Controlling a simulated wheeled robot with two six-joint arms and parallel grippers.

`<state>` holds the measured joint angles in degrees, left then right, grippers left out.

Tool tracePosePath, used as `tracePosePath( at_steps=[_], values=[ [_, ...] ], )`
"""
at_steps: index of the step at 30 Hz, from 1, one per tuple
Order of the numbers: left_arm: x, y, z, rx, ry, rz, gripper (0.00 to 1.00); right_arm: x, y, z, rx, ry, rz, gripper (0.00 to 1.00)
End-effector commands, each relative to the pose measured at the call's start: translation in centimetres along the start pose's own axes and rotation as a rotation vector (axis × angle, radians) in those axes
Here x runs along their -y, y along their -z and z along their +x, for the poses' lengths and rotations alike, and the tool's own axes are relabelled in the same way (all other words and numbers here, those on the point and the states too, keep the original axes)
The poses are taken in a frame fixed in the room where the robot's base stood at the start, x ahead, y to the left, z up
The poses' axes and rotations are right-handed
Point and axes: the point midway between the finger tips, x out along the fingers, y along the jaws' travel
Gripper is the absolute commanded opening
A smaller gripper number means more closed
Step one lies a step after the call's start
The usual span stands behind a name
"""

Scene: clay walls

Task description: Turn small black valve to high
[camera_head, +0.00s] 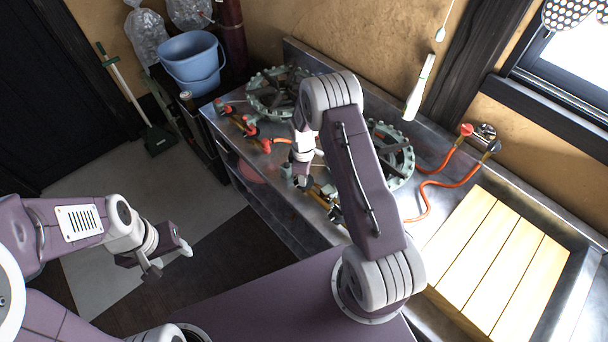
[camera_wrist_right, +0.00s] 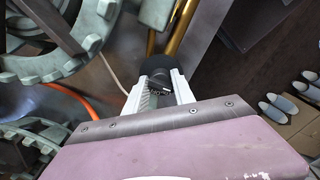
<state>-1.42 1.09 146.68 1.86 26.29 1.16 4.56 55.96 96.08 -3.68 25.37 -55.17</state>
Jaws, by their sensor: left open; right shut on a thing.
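The small black valve (camera_wrist_right: 160,73) sits between the two white fingertips of my right gripper (camera_wrist_right: 159,86) in the right wrist view. That gripper is shut on it, and the fingers hide part of the knob. Brass-coloured pipe (camera_wrist_right: 181,28) runs beside the valve. In the head view my right gripper (camera_head: 302,182) reaches down at the front of the metal counter, partly behind my own arm; I cannot make out the valve there. My left gripper (camera_head: 168,262) is open and empty, over the floor at the left, far from the counter.
Two green round burners (camera_head: 392,160) stand on the metal counter (camera_head: 425,150). Orange hoses (camera_head: 428,196) lead to wall taps (camera_head: 466,130). A wooden slatted board (camera_head: 500,262) is at the right. A blue bucket (camera_head: 190,62) and a dustpan (camera_head: 158,139) are at the left.

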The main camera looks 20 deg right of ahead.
Motion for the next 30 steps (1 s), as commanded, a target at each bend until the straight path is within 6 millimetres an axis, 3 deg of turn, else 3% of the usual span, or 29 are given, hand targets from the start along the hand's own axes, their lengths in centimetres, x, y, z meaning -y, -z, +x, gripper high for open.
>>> tracePosePath(
  at_steps=[2,3,5,15,24,30],
  values=[
    [0.0,0.0,0.0,0.0,0.0,0.0,0.54,0.1,-0.1,0.0,0.002,0.003,0.0,0.0],
    [0.0,0.0,0.0,0.0,0.0,0.0,0.54,0.1,-0.1,0.1,0.002,0.004,0.0,0.36],
    [0.0,0.0,0.0,0.0,0.0,0.0,0.54,0.1,-0.1,0.1,0.002,0.004,0.0,0.5],
    [0.0,0.0,0.1,0.0,0.0,0.0,0.54,0.0,0.0,-0.4,0.0,0.001,0.001,0.5],
    [0.0,-0.1,0.8,0.0,0.0,0.0,0.54,0.0,0.1,-6.5,-0.001,-0.002,0.001,0.5],
    [0.0,-0.1,0.9,0.0,0.0,0.0,0.54,0.1,0.0,-8.9,0.001,0.001,0.0,0.5]
  ],
)
